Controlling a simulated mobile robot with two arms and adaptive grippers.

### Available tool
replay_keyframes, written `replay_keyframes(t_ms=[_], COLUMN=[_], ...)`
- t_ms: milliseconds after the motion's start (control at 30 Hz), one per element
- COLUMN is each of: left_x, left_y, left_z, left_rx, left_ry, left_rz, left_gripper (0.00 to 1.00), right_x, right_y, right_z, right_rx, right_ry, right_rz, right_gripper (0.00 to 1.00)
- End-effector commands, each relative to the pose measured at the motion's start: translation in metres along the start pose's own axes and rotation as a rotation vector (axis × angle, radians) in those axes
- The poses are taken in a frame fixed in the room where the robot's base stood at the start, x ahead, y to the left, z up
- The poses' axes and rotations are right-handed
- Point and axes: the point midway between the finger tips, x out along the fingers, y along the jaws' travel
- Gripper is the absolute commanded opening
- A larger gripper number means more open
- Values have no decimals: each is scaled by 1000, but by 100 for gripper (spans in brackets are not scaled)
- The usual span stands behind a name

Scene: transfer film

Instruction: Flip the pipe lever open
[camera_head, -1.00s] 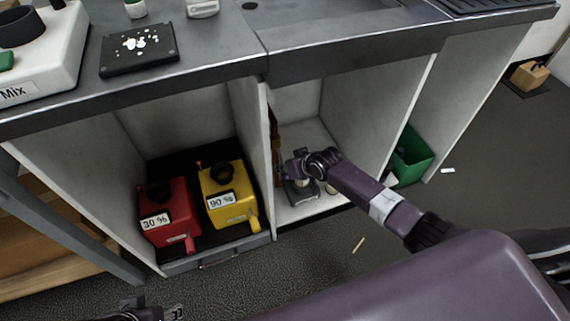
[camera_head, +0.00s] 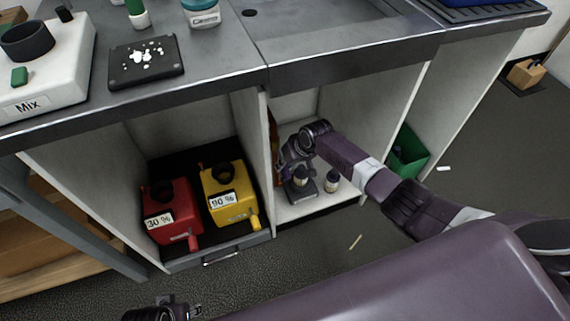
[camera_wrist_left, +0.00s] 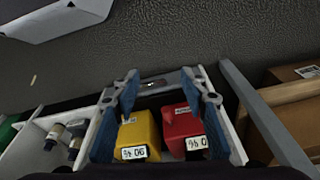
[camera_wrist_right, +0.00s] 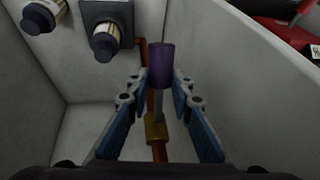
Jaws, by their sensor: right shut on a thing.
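The pipe lever (camera_wrist_right: 161,66) shows in the right wrist view as a purple cylindrical grip on a thin grey rod. The rod runs to a brass fitting (camera_wrist_right: 156,128) on a copper pipe (camera_wrist_right: 160,152). My right gripper (camera_wrist_right: 162,84) has its blue-padded fingers on both sides of the purple grip and is shut on it. In the head view my right gripper (camera_head: 288,164) reaches into the right cabinet by the dividing wall, and it hides the lever there. My left gripper (camera_wrist_left: 158,78) is open and empty, seen above the canisters.
A red canister (camera_head: 170,212) and a yellow canister (camera_head: 229,192) stand in the left compartment. Small bottles, one (camera_head: 332,183) beside a dark stand (camera_head: 300,194), stand on the right cabinet's floor. A green bin (camera_head: 408,158) is further right. The cabinet walls are close around my right arm.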

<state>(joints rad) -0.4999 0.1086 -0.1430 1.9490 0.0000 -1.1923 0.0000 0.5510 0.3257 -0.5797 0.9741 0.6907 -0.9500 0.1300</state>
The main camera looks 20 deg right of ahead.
Motion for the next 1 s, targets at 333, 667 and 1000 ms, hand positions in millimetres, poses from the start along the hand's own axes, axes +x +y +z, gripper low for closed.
replay_keyframes(t_ms=[333,667,1000], left_x=[11,12,12], left_y=[1,1,1], left_z=[5,5,5], left_rx=[1,2,2], left_ry=[-6,-5,-6], left_rz=[1,1,1], left_gripper=[40,40,40], right_x=[-3,-3,-3], right_y=[-1,-1,-1], right_z=[-1,-1,-1], right_rx=[8,9,9], right_ry=[-41,-43,-42], right_rz=[-1,-1,-1], right_gripper=[0,0,39])
